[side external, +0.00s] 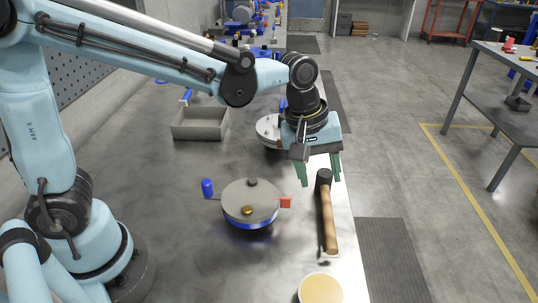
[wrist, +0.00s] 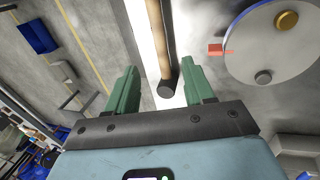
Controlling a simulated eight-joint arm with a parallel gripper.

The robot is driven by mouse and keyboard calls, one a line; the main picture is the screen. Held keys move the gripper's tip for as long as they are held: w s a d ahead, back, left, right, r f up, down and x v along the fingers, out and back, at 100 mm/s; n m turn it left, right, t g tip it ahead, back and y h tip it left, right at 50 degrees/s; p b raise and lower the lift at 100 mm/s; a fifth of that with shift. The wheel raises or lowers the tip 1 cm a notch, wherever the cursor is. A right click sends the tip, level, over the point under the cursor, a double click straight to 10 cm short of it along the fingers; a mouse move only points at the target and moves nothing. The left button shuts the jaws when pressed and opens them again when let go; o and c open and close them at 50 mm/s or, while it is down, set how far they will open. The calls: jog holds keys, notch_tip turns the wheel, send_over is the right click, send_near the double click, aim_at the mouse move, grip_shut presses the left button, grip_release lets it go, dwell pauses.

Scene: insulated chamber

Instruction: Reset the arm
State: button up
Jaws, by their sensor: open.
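My gripper (side external: 319,172) is open, with its two green fingers pointing down near the right edge of the table. A mallet with a black head (side external: 323,180) and a wooden handle (side external: 329,225) lies just in front of it. In the wrist view, the mallet handle (wrist: 155,40) runs between the two fingers of my gripper (wrist: 163,80), and nothing is clamped. The fingers look apart from the mallet; the height gap between them is hard to tell.
A round grey-lidded device (side external: 250,200) with a red block (side external: 285,202) and a blue knob (side external: 207,187) stands left of the mallet. A grey bin (side external: 200,123) is behind it. A tan-topped round object (side external: 321,289) is at the front edge.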

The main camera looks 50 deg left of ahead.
jog(key=s+a+r+m+t+y, duration=0.1)
jog(key=s+a+m+t, duration=0.1)
jog(key=s+a+m, duration=0.2)
jog(key=s+a+r+m+t+y, duration=0.1)
jog(key=s+a+m+t, duration=0.2)
jog(key=a, duration=0.8)
jog(key=shift+s+m, duration=0.95)
jog(key=shift+m, duration=0.05)
